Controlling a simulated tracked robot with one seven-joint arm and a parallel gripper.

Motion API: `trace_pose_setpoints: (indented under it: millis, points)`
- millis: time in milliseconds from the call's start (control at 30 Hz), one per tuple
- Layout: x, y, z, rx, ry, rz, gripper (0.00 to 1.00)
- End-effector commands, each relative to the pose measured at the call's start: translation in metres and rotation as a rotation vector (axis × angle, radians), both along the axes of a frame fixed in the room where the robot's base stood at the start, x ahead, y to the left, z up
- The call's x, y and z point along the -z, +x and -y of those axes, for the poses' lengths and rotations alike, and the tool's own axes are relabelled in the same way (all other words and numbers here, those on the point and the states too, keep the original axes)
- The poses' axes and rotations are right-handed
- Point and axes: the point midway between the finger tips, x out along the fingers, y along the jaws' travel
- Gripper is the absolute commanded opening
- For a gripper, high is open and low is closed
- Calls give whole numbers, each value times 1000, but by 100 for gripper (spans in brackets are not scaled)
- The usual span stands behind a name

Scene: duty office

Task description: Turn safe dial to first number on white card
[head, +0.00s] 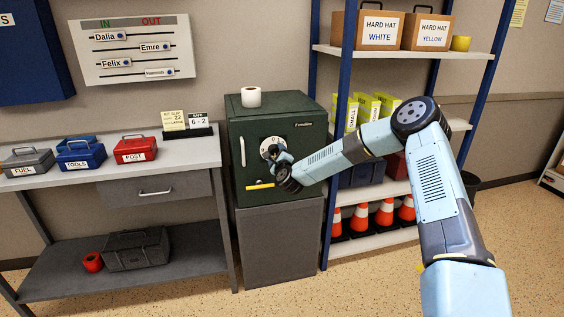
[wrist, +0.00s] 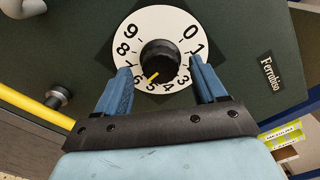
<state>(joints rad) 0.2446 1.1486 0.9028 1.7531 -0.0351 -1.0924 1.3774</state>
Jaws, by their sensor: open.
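The dark green safe (head: 262,112) stands on a grey cabinet, its white dial (head: 265,149) partly hidden by my gripper (head: 278,156). In the wrist view the dial (wrist: 148,24) has black digits and a black knob (wrist: 163,58), whose yellow mark points down-left, near the 5. My gripper (wrist: 160,66) is open, its blue fingers on either side of the knob, over the dial's lower part. Contact with the knob cannot be told. The white card (head: 199,121) on a black stand reads "SAFE 6 - 2", beside a yellow card (head: 173,120) reading "KIT SLIP 22".
A yellow bar (head: 260,186) juts left below the dial and crosses the wrist view's left side (wrist: 30,110). A pale handle (head: 242,151) is on the safe door. A paper roll (head: 251,97) stands on top. Shelves with boxes and cones (head: 383,213) stand right.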

Motion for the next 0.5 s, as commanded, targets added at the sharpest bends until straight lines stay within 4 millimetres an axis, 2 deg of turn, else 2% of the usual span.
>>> trace_pose_setpoints:
  millis: [167,500]
  points:
    - [0,-24,8,-1,0,-1,70]
    - [2,-88,26,0,-1,-2,70]
